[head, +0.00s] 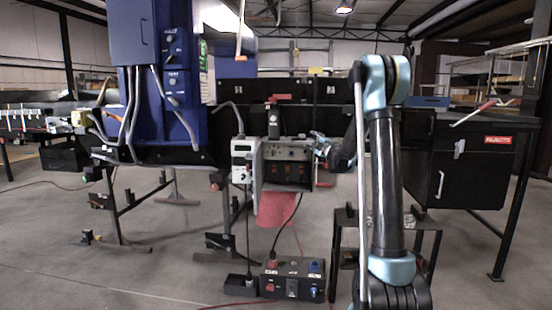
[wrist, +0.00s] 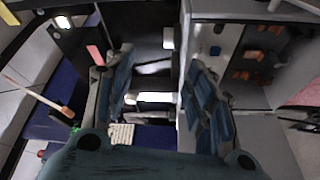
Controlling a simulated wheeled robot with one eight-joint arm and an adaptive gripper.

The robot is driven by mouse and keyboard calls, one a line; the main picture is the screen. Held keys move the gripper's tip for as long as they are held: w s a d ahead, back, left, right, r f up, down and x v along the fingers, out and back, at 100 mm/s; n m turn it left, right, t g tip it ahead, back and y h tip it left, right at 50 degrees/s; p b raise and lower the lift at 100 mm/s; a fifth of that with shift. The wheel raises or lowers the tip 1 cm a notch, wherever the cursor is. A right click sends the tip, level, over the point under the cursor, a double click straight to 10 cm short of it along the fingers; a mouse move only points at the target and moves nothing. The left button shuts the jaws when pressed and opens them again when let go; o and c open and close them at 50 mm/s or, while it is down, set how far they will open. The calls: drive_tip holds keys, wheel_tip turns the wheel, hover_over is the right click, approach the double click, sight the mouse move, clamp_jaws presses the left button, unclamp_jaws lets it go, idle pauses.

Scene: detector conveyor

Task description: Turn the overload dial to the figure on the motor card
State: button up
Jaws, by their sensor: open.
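My gripper (head: 322,147) is just right of an open grey control box (head: 263,172) in the head view. In the wrist view my gripper (wrist: 162,112) has its two blue-grey fingers wide apart, with nothing held between them. Orange-brown parts (wrist: 250,52) inside a grey enclosure show at upper right in the wrist view. I cannot make out the overload dial or its figures. A small pale card with dark marks (wrist: 120,133) shows low between the fingers; I cannot read it or tell whether it is the motor card.
A pale unit with a display (head: 242,160) adjoins the control box on the left. A black box with coloured knobs (head: 291,281) stands on the floor. The blue conveyor cabinet (head: 150,80) is at left, a black bench (head: 470,165) at right.

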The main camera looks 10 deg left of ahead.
sight(274, 154)
drive_tip(key=w+a+f+n+g+y, duration=0.45)
drive_tip(key=a+f+n, duration=0.25)
drive_tip(key=a+f, duration=0.35)
drive_tip(key=shift+y, duration=0.45)
drive_tip(key=x, duration=1.1)
drive_tip(key=f+x, duration=0.1)
drive_tip(key=x, duration=0.4)
drive_tip(key=shift+w+a, duration=0.2)
drive_tip(key=shift+a, duration=0.05)
drive_tip(key=shift+c, duration=0.6)
drive_tip(key=c, duration=0.9)
